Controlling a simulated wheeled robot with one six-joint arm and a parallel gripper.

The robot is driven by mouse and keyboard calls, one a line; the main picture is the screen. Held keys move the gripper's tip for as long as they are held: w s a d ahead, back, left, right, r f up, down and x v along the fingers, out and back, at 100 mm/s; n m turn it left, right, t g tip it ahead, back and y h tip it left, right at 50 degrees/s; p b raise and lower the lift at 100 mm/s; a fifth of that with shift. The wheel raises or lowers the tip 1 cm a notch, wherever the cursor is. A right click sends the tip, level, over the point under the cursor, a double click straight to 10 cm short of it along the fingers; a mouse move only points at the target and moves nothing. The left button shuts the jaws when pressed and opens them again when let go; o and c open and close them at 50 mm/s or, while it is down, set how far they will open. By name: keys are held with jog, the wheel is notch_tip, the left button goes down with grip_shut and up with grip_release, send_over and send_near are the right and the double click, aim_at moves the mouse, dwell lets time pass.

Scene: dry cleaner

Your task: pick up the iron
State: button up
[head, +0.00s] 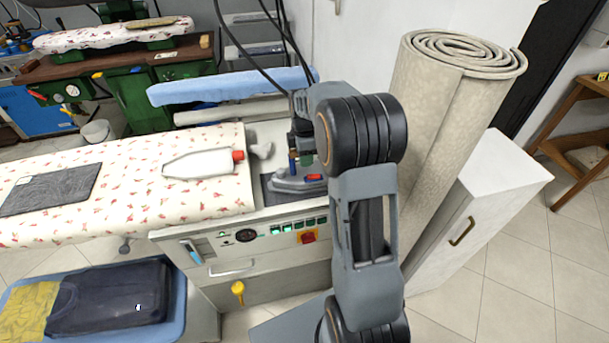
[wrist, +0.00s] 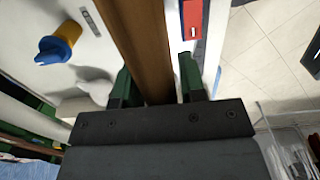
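The iron (head: 290,185) is a grey one with a red and blue part on it. It sits on the right end of the ironing station, partly hidden by my arm in the head view. My gripper (head: 301,160) is right above it, pointing down. In the wrist view the iron's brown handle (wrist: 145,45) runs between the two green fingers of my gripper (wrist: 158,82). The fingers stand one on each side of the handle, with a gap visible at least on the right. Whether they touch the handle lower down cannot be seen.
The padded board (head: 130,215) holds a white bottle with a red cap (head: 200,164) and a dark folded cloth (head: 50,190). A rolled carpet (head: 425,130) and white cabinet (head: 470,220) stand close on the right. Dark cables hang behind my gripper.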

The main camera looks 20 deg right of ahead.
grip_shut()
dwell(0.9)
jog(key=shift+w+r, duration=0.1)
jog(key=shift+r, duration=0.1)
